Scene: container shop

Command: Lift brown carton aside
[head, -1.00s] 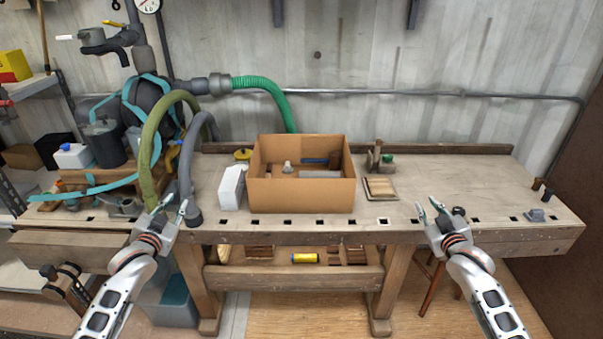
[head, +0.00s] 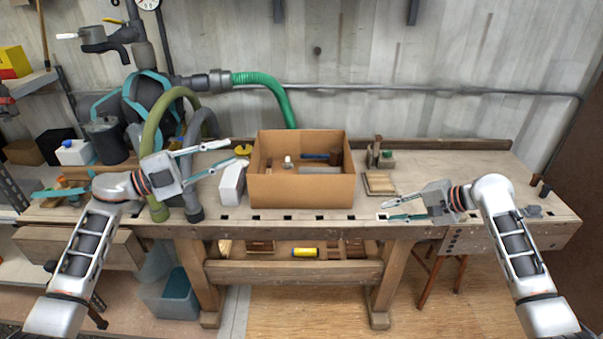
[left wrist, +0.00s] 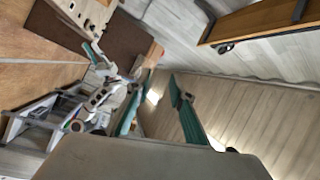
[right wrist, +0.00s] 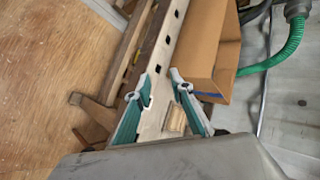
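The brown carton (head: 301,190) stands open-topped in the middle of the workbench, with several small items inside. It also shows in the right wrist view (right wrist: 203,45). My left gripper (head: 225,157) is open and empty, left of the carton, above the white block on the bench. It also shows in the left wrist view (left wrist: 150,95), where the carton cannot be made out with certainty. My right gripper (head: 384,211) is open and empty, right of the carton near the bench's front edge. Its open fingers also show in the right wrist view (right wrist: 163,75). Neither gripper touches the carton.
A white block (head: 232,184) stands close to the carton's left side. A small wooden tray (head: 379,184) lies right of it on the workbench (head: 440,163). Thick hoses (head: 190,165) rise at the left. The bench's right part is mostly clear.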

